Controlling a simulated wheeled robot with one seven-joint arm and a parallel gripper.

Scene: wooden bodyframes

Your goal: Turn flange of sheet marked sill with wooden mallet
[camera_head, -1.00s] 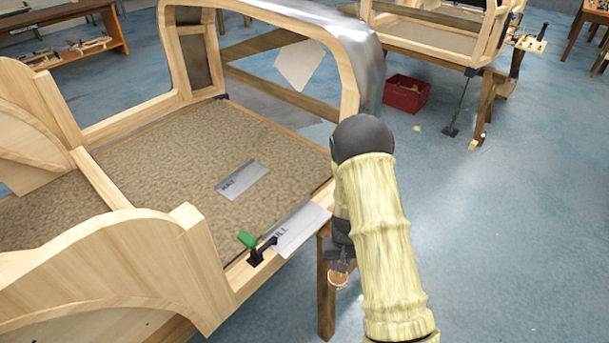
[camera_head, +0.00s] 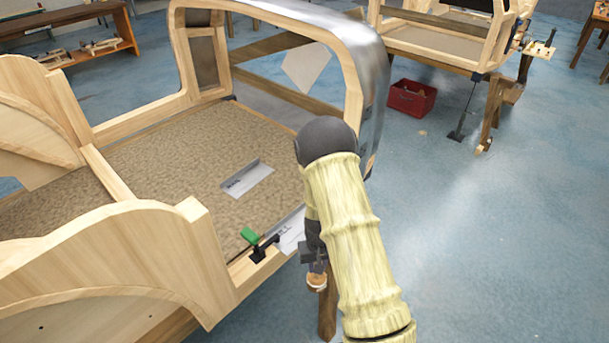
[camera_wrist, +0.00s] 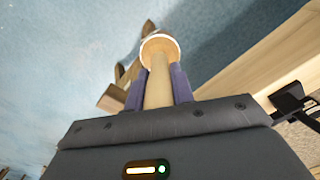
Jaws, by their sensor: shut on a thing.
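The sheet marked sill (camera_head: 290,234) lies on the front rail of the wooden bodyframe, held by a black clamp with a green handle (camera_head: 250,236). My arm hides its right part. My gripper (camera_wrist: 158,88) is shut on the handle of the wooden mallet (camera_wrist: 158,50). In the head view the mallet (camera_head: 317,283) shows small below my wrist, just outside the rail and beside the sheet. I cannot tell from the frames whether it touches the sheet's flange. In the wrist view the mallet head points away from my gripper.
A second marked metal sheet (camera_head: 247,178) lies on the brown floor panel of the bodyframe. A curved wooden arch piece (camera_head: 110,255) stands at the left front. A red crate (camera_head: 411,98) is on the floor behind. The blue floor at the right is clear.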

